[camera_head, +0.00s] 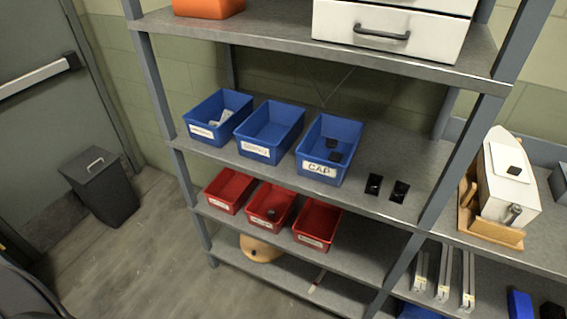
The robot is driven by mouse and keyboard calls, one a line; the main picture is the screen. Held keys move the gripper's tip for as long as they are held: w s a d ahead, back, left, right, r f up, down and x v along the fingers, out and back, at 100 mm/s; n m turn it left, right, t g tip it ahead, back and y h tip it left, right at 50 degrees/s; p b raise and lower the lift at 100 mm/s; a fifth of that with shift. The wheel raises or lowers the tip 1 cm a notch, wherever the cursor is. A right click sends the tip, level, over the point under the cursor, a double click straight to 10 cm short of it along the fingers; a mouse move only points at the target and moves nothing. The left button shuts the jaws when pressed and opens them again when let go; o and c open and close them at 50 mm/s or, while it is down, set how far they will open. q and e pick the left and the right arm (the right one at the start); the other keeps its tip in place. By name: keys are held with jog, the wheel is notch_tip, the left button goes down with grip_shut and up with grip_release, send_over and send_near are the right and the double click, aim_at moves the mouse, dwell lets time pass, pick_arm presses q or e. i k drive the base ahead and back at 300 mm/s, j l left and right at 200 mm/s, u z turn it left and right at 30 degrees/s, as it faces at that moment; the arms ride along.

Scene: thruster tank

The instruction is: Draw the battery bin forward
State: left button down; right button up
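Three blue bins stand side by side on the middle shelf: a left one (211,125), a middle one (262,145) and a right one (323,162). Each has a white front label. The right label seems to read "CAP"; the others are too small to read surely. Three red bins stand on the shelf below: left (226,196), middle (266,216) and right (313,236), with labels I cannot read. I cannot tell which bin is the battery bin. The right blue bin holds small dark pieces, and the left one pale items. Neither gripper is in view.
Two small black items (386,188) lie right of the blue bins. A grey upright (440,185) stands right of them. A white drawer unit (385,32) and an orange box (208,7) are above. A dark trash can (102,187) stands left on open floor.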

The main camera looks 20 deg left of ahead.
aim_at(230, 189)
jog(key=j+z, duration=1.5)
jog(key=k+j+z, duration=0.1)
jog(key=j, duration=0.35)
jog(key=k+j, duration=0.25)
jog(key=j, duration=0.15)
jog(key=k+j+z, duration=0.15)
jog(key=j, duration=0.3)
jog(key=k+j, duration=0.2)
jog(key=j, duration=0.2)
jog(key=k+j+z, duration=0.15)
jog(key=j, duration=0.25)
jog(key=k+j, duration=0.3)
jog(key=i+j+z, duration=0.05)
jog(key=j, duration=0.05)
